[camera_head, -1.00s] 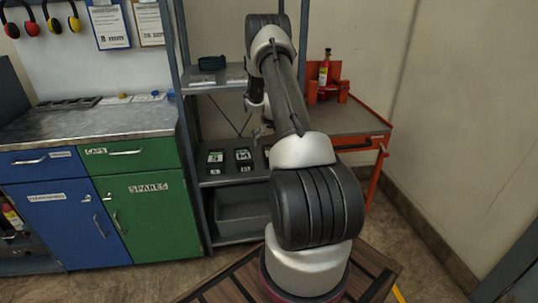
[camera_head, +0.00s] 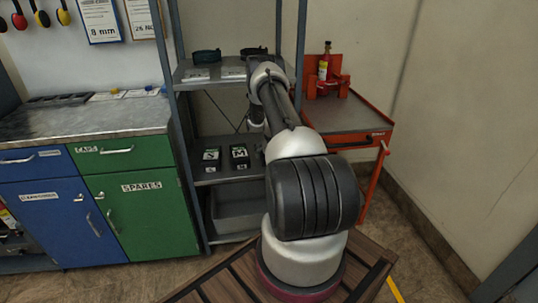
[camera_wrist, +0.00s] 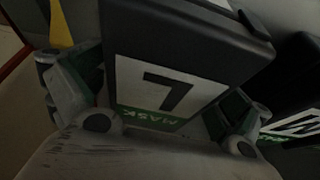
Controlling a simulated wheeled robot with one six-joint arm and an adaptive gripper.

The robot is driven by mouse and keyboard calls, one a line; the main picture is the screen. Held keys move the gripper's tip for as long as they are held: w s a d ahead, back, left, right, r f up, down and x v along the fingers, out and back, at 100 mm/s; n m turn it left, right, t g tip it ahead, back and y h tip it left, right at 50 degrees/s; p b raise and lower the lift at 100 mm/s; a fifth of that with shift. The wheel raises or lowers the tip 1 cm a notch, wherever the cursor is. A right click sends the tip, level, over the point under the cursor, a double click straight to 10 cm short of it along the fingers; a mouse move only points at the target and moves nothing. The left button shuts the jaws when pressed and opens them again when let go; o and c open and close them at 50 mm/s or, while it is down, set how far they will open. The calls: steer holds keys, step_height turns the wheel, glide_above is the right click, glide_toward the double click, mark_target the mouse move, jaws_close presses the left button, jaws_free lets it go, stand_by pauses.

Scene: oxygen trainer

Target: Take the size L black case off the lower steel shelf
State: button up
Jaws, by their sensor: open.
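In the head view my arm hides the L case and the gripper. The lower steel shelf (camera_head: 214,179) holds the S case (camera_head: 211,158) and the M case (camera_head: 239,156) left of my arm. The M case also shows at the right edge of the wrist view (camera_wrist: 300,95), close beside a finger.
A grey bin (camera_head: 236,212) sits below the lower shelf. An orange workbench (camera_head: 350,125) stands right of the rack, and a green cabinet (camera_head: 145,215) stands to the left.

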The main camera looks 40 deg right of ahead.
steer(key=shift+f, duration=0.1)
steer(key=shift+c, duration=0.4)
steer(key=c, duration=1.3)
